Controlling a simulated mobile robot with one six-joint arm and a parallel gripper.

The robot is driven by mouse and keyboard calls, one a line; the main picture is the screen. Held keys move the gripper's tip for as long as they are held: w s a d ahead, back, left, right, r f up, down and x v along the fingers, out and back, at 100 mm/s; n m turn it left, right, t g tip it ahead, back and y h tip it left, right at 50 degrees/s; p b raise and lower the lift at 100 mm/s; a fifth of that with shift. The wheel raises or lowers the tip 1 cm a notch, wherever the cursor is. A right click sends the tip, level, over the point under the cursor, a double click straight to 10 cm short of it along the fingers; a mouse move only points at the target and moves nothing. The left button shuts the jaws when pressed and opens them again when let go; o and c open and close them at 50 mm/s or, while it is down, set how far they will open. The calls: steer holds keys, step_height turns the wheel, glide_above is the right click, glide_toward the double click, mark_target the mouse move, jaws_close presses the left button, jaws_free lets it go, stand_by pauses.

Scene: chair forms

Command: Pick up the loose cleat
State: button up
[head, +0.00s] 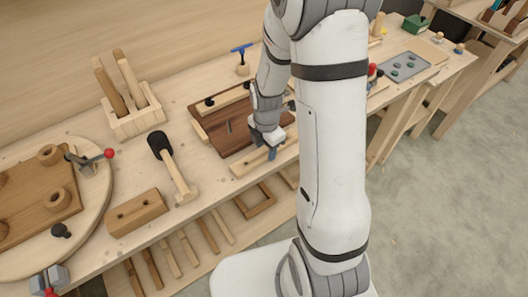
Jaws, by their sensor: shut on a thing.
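A dark brown panel (226,128) lies on the workbench with pale wooden strips along its edges. The loose cleat appears to be the pale strip (246,164) along the panel's near side, close to the bench's front edge. My gripper (272,154) points down at this strip and is shut on it. The fingers and part of my arm hide its right part. I cannot tell whether the strip is clear of the bench top.
A round board (98,196) with clamps fills the far left. A grey tray (408,68) lies right, beyond my arm.

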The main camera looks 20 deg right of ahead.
mark_target(266, 150)
steer(key=shift+c, duration=0.4)
step_height(266, 150, up, 10)
steer(key=shift+b, duration=0.45)
